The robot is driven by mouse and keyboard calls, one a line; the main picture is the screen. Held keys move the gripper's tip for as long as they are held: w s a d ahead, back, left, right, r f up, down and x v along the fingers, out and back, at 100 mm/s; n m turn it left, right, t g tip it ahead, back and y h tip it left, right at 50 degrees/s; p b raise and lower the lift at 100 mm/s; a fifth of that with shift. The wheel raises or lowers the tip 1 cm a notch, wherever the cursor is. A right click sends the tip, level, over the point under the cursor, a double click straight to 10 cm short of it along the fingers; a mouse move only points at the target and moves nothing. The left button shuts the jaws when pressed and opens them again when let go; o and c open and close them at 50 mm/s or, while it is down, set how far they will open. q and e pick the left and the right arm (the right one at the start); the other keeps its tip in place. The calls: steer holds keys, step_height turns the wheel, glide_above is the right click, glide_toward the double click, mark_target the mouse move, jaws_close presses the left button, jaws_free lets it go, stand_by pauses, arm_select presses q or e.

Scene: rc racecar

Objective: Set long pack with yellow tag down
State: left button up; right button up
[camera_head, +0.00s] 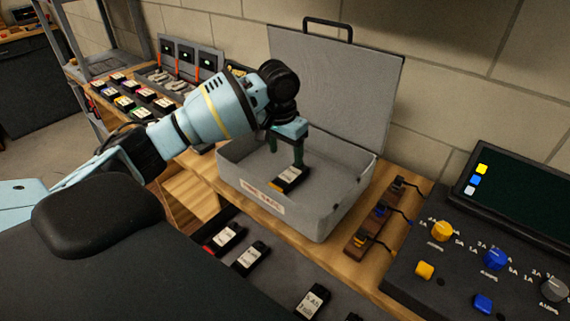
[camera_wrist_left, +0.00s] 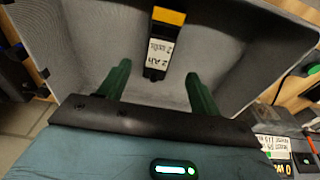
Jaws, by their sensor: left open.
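The long black pack with a yellow tag and white label (camera_head: 289,179) is inside the grey lidded case (camera_head: 330,215). It appears to lie on the case floor. My left gripper (camera_head: 286,150) is over the case with its green fingers pointing down at the pack's far end. In the left wrist view the pack (camera_wrist_left: 158,55) shows its yellow end up and its white label facing me. The open fingers (camera_wrist_left: 159,75) stand on either side of its near end, with gaps visible. My right gripper is not in view.
The case's lid (camera_head: 335,85) stands open behind it. Several packs lie in the dark tray (camera_head: 275,275) in front. A strip with connectors (camera_head: 375,220) and a knobbed console (camera_head: 480,255) stand to the right. More packs (camera_head: 125,103) sit at left.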

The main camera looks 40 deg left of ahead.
arm_select(q)
steer(key=shift+s+r, duration=0.15)
steer(key=shift+r, duration=0.7)
steer(key=shift+s+r, duration=0.1)
steer(key=shift+r, duration=0.75)
steer(key=shift+f, duration=0.1)
